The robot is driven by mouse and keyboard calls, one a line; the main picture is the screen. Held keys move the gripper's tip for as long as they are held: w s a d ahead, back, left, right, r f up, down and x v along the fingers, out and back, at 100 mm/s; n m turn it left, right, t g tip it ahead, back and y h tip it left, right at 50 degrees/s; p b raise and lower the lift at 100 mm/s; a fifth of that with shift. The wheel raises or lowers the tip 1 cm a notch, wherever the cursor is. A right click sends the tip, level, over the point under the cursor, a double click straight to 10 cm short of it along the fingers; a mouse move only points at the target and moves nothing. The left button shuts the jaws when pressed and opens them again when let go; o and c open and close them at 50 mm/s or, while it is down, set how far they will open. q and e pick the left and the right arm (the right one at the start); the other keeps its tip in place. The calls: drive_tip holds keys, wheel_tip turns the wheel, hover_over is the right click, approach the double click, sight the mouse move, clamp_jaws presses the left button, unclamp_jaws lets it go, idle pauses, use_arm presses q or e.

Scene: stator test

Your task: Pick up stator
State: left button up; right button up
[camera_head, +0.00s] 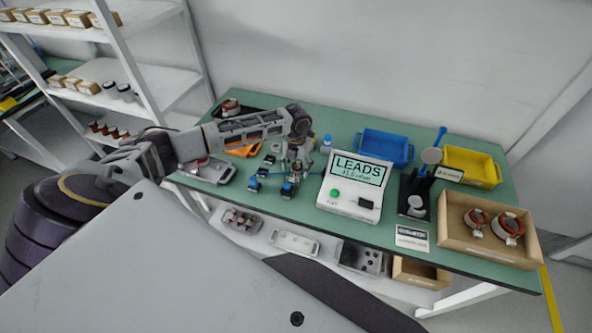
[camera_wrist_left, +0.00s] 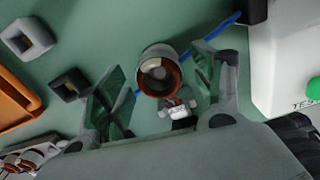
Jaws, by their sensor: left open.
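A stator (camera_wrist_left: 160,72), a grey ring with copper-brown winding inside, stands on the green table between the fingers of my left gripper (camera_wrist_left: 158,90) in the left wrist view. The gripper is open, with a finger on each side of the stator and a gap to each. In the head view my left gripper (camera_head: 296,157) points down at the middle of the table, and the stator is largely hidden there. A small clamp-like block with a white label (camera_wrist_left: 178,112) sits right beside the stator. My right gripper is not in view.
A white LEADS tester (camera_head: 350,187) stands just right of the gripper. A wooden box (camera_head: 456,235) with red-wound stators is at the right. Blue (camera_head: 384,146) and yellow (camera_head: 471,167) bins stand behind. A grey tray (camera_head: 209,172) and orange bin (camera_wrist_left: 14,104) are to the left.

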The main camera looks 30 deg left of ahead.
use_arm(q)
drive_tip(key=shift+f, duration=0.15)
idle(0.3)
drive_tip(key=c, duration=1.3)
drive_tip(key=shift+r+b, duration=0.5)
drive_tip(key=shift+r, duration=4.55)
